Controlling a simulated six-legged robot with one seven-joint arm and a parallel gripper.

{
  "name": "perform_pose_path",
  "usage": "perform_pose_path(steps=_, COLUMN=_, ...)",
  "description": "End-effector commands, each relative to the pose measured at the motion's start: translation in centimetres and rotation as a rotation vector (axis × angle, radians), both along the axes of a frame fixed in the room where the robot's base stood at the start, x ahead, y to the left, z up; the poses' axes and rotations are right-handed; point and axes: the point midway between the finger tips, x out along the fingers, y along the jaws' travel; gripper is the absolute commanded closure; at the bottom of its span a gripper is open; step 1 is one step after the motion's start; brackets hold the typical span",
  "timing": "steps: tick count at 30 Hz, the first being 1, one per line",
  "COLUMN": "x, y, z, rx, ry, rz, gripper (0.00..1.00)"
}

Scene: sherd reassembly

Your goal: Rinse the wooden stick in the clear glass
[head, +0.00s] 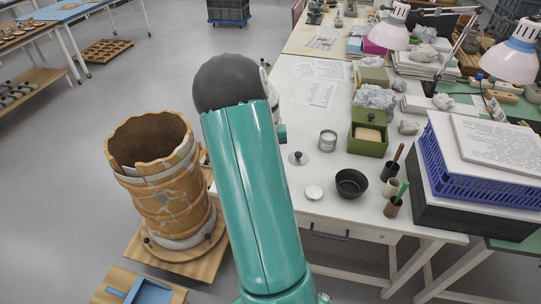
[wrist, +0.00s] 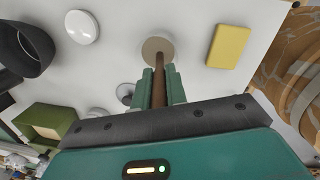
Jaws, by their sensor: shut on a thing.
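My gripper (wrist: 159,78) shows in the wrist view with its two green fingers closed on the brown wooden stick (wrist: 159,90). The stick points away from the wrist. Its far end meets a round grey-brown shape (wrist: 157,45) on the white table, which looks like the mouth of the glass seen from above. I cannot tell how deep the stick tip is or whether it touches the glass. In the head view my teal arm hides the gripper, the stick and this round shape.
A yellow block (wrist: 228,46) lies right of the round shape. A white lid (head: 314,192), a black bowl (head: 352,184), a tin (head: 327,141) and a green box (head: 366,140) stand on the table (head: 330,214). The patched vessel (head: 160,190) is left of my arm.

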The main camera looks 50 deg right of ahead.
Motion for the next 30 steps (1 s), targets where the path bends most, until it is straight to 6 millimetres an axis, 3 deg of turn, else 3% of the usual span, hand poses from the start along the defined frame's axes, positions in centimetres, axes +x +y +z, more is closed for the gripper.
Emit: perform_pose_path(steps=30, x=0.7, y=-0.1, z=7.1, rx=0.000, ry=-0.001, rz=-0.001, gripper=1.00)
